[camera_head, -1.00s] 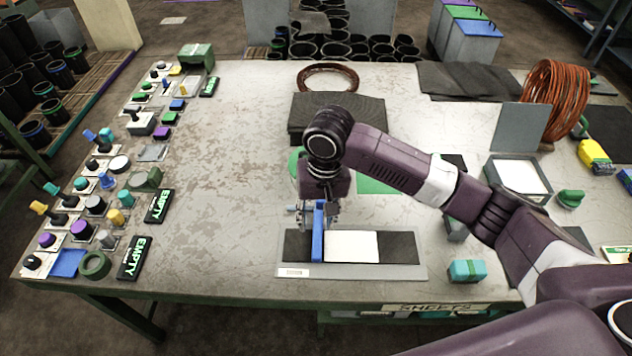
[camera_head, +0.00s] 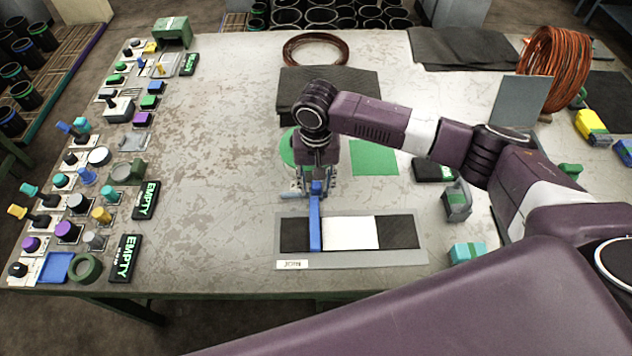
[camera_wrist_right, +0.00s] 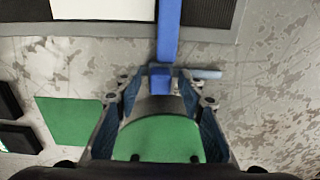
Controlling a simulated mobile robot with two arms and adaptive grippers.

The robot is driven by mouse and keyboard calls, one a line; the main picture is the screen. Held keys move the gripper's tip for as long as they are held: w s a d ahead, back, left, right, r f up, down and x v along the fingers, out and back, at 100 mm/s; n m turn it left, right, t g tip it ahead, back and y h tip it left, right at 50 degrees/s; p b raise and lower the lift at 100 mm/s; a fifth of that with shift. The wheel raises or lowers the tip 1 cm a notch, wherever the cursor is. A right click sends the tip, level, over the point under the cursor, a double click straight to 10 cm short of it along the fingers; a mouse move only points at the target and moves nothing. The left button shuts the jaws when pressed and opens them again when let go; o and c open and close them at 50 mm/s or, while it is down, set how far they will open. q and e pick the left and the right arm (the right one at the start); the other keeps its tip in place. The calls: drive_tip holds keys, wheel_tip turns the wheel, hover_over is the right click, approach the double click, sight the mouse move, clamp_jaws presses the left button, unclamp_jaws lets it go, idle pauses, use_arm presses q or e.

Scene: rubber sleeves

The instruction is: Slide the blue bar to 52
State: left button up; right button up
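The blue bar (camera_head: 316,222) lies across the black strip of a grey board (camera_head: 350,260), at the left edge of a white sheet (camera_head: 349,233). It also shows in the right wrist view (camera_wrist_right: 168,32). My right gripper (camera_head: 314,190) is at the bar's far end, over the board's back edge. In the right wrist view its fingers (camera_wrist_right: 163,84) stand apart, with the end of the bar between their tips and gaps on both sides. No scale or number 52 is legible. My left gripper is not in view.
A green disc (camera_head: 288,148) and green sheet (camera_head: 375,158) lie behind the board. A teal block (camera_head: 467,253) and grey holder (camera_head: 457,201) stand to its right. Knobs and EMPTY signs (camera_head: 125,258) line the table's left side. The table between them and the board is clear.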

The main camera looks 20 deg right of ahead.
drive_tip(key=shift+s, duration=0.1)
clamp_jaws()
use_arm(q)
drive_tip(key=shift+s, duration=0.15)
